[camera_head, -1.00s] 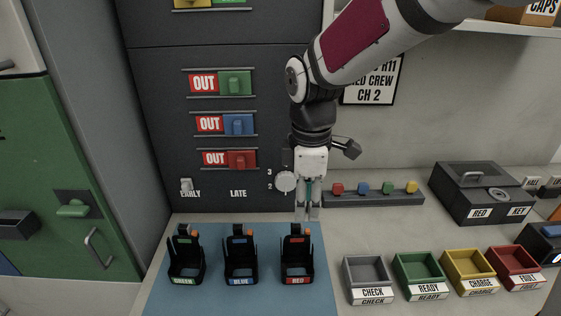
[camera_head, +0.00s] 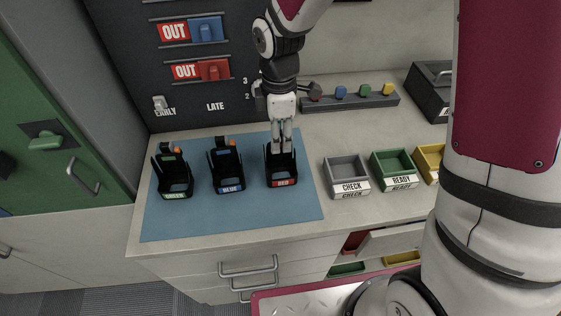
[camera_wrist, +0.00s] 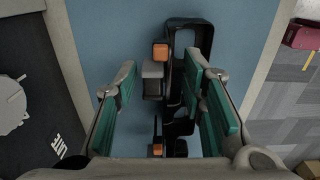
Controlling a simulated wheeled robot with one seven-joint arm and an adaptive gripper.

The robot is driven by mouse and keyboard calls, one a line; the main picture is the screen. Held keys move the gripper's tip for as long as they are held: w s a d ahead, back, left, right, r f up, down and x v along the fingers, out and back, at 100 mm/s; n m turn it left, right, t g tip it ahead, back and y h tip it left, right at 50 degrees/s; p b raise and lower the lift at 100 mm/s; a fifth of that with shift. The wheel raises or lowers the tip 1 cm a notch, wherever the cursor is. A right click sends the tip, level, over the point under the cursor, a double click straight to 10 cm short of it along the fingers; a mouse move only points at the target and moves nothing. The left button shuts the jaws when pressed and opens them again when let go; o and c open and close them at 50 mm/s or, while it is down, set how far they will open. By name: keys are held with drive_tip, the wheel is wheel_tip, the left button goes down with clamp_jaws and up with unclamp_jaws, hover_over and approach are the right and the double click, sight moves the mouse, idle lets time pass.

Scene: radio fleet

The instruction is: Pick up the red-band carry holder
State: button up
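The red-band carry holder (camera_head: 282,182) is a black open cradle with a red label, upright at the right end of the blue mat. My gripper (camera_head: 283,148) points down at its rear part, hiding its back. In the wrist view my gripper (camera_wrist: 160,98) is open, its green pads apart. A black holder (camera_wrist: 187,40) with an orange knob and grey block lies beyond and between the fingers. It is apart from the left pad; I cannot tell if the right pad touches it. A second orange knob shows lower down.
The blue-band holder (camera_head: 227,175) and green-band holder (camera_head: 173,178) stand to the left on the mat (camera_head: 230,215). A grey check tray (camera_head: 346,173) and green ready tray (camera_head: 392,168) stand to the right. A rack of coloured knobs (camera_head: 350,104) lies behind.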

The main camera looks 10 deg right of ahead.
sight(280, 159)
wheel_tip(280, 159, down, 4)
drive_tip(key=shift+f+p, duration=0.15)
drive_tip(key=shift+p, duration=0.15)
